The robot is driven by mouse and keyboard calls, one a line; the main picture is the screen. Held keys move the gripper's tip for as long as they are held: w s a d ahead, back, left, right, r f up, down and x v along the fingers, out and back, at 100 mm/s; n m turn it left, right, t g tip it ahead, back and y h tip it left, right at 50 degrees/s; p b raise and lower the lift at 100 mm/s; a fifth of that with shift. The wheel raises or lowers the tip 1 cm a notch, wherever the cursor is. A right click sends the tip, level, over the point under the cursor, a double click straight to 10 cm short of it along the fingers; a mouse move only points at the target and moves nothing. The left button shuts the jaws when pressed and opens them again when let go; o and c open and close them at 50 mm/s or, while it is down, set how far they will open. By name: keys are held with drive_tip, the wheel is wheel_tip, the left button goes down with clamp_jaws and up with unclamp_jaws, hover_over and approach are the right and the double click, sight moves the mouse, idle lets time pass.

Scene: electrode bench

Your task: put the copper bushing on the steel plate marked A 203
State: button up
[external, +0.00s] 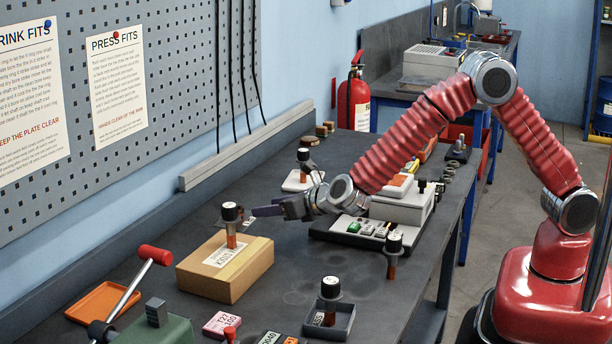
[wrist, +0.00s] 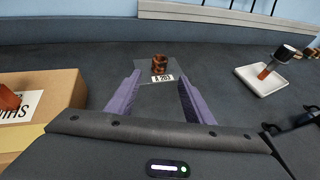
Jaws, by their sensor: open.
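In the wrist view the copper bushing (wrist: 159,63) stands upright on the dark steel plate (wrist: 144,74), just behind its white A 203 label. It is a short reddish-brown ring. My gripper (wrist: 158,78) is open, and its two purple fingers point toward the plate, one on each side. Nothing is between the fingers, and the bushing is beyond their tips. In the external view my gripper (external: 256,211) reaches left, low over the bench behind the box's right end. I cannot make out the bushing there, and the plate is mostly hidden.
A tan box (external: 235,273) with a black-capped copper electrode (external: 230,220) on top stands close left of my gripper. A white tray (wrist: 262,82) with another electrode lies at the right. A white device (external: 400,207) sits below my forearm. Bare bench surrounds the plate.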

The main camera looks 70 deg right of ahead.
drive_tip(key=shift+d+r, duration=0.1)
drive_tip(key=s+d+r+m+g+h, duration=0.1)
drive_tip(key=s+d+r+m, duration=0.25)
drive_tip(key=d, duration=0.25)
drive_tip(key=s+d+r+m+g+h, duration=0.1)
drive_tip(key=s+d+r+m+h, duration=0.15)
drive_tip(key=d+r+m, duration=0.2)
drive_tip(key=s+d+r+m+g, duration=0.1)
drive_tip(key=s+d+m, duration=0.3)
drive_tip(key=s, duration=0.3)
drive_tip(key=s+d+r+m+g+y, duration=0.1)
drive_tip(key=s+d+r+m+g, duration=0.1)
drive_tip(key=s+d+m, duration=0.2)
drive_tip(key=s+d+r+m+g, duration=0.1)
drive_tip(key=s+d+m, duration=0.3)
drive_tip(key=s, duration=0.6)
drive_tip(key=shift+d+r+m+g, duration=0.1)
drive_tip(key=shift+r+m+g, duration=0.2)
drive_tip(key=shift+r+m, duration=0.45)
drive_tip(key=s+a+m+y, duration=0.2)
drive_tip(key=s+m, duration=0.3)
drive_tip(key=s, duration=0.4)
drive_tip(key=s+a+f+m+y, duration=0.1)
drive_tip(key=s+a+m+y, duration=0.2)
drive_tip(key=s+m, duration=0.3)
drive_tip(key=s+y, duration=0.1)
drive_tip(key=s, duration=0.1)
drive_tip(key=shift+s+a+g, duration=0.15)
drive_tip(key=shift+s+g, duration=0.15)
drive_tip(key=shift+s, duration=0.05)
